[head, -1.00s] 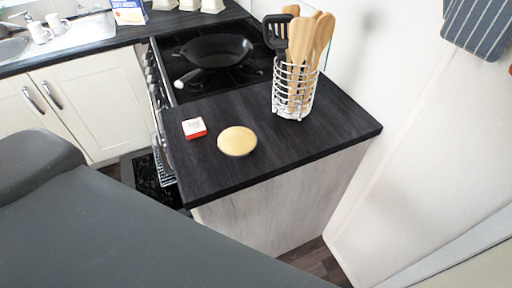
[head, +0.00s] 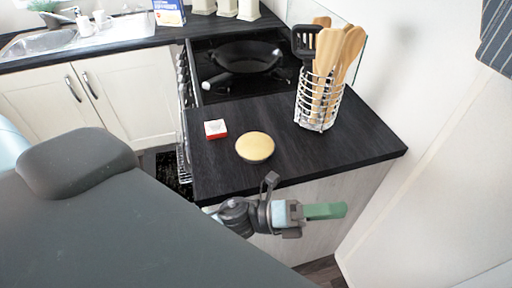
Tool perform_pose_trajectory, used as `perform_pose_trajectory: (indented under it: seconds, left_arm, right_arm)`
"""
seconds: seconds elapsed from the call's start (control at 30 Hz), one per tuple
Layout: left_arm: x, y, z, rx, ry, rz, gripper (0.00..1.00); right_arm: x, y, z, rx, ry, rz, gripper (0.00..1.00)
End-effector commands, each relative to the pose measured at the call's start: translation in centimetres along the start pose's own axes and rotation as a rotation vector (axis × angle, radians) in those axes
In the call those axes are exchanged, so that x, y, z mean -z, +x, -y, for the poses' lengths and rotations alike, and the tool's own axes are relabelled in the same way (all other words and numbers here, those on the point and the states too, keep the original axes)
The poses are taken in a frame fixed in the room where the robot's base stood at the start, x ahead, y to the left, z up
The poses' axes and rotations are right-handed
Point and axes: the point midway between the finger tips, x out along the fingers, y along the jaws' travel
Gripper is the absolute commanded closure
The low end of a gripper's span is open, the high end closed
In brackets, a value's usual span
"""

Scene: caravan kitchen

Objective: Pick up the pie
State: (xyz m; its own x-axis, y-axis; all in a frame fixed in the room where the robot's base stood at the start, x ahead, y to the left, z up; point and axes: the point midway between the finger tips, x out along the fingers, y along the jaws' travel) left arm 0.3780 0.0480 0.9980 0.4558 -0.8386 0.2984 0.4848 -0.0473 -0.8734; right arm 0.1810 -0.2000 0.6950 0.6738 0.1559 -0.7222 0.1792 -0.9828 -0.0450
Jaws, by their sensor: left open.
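The pie (head: 255,147) is a round, pale golden disc lying flat on the dark worktop (head: 330,155), near its front left part. My left gripper (head: 326,211) shows below and to the right of the pie, in front of the worktop's front edge. It points to the right, with green fingers, and is open and empty. It is apart from the pie. The gap between the fingers is hard to see from this angle. My right gripper is not in view.
A small red and white box (head: 215,129) lies left of the pie. A white wire holder (head: 318,102) with wooden utensils and a black spatula stands behind right. A black pan (head: 246,57) sits on the hob. Worktop right of the pie is clear.

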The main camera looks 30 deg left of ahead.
Motion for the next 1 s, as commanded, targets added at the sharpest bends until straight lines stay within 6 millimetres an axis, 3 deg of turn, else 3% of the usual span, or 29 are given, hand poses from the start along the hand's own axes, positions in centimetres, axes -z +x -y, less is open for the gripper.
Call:
perform_pose_trajectory:
  seconds: [0.1, 0.2, 0.33, 0.43, 0.57, 0.7, 0.8, 0.93, 0.97, 1.0]
  left_arm:
    - [1.4, 1.6, 2.4, 0.115, 0.414, -0.27, 0.0]
    - [2.5, 1.6, 2.9, 0.205, 0.739, -0.488, 0.0]
    - [2.9, 0.1, 1.9, 0.322, 1.143, -0.789, 0.0]
    - [1.6, -2.0, 0.2, 0.402, 1.429, -1.039, 0.0]
    - [-2.5, -5.3, -1.9, 0.49, 1.737, -1.397, 0.0]
    - [-9.2, -9.2, -2.9, 0.547, 1.955, -1.81, 0.0]
    - [-13.9, -11.5, -2.5, 0.562, 2.019, -2.074, 0.0]
    - [-18.3, -13.7, -1.4, 0.559, 2.023, -2.33, 0.0]
    - [-19.0, -14.1, -1.1, -0.55, -1.993, 2.335, 0.0]
    - [-19.8, -14.4, -0.9, -0.538, -1.951, 2.336, 0.0]
  right_arm:
    - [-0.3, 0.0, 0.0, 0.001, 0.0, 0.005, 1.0]
    - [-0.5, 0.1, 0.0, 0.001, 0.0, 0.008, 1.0]
    - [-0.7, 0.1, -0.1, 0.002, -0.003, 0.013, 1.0]
    - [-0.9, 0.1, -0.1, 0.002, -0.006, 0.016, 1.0]
    - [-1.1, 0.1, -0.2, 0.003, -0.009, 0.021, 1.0]
    - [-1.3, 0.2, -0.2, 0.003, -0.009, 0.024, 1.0]
    - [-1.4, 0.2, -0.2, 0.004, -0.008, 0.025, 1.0]
    - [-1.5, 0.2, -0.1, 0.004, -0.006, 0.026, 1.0]
    - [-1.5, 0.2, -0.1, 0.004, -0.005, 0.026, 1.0]
    - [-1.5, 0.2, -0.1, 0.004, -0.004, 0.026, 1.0]
